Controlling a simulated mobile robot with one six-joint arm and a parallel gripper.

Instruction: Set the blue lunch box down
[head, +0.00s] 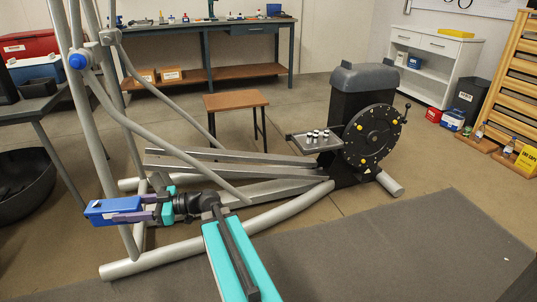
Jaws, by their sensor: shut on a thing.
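The blue lunch box (98,211) is at the left of the head view, held out at the end of my turquoise and black arm. My gripper (122,210) is shut on it, with purple fingers along its near and far sides. The box looks roughly level and hangs in the air in front of the machine's grey upright tube.
An elliptical trainer (290,208) with long tubes stands behind and around my arm. A dark table (40,106) at left holds red and blue cases, above a black tub (24,185). A wooden stool (236,101) and workbench (250,68) stand behind. The grey mat (420,250) is clear.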

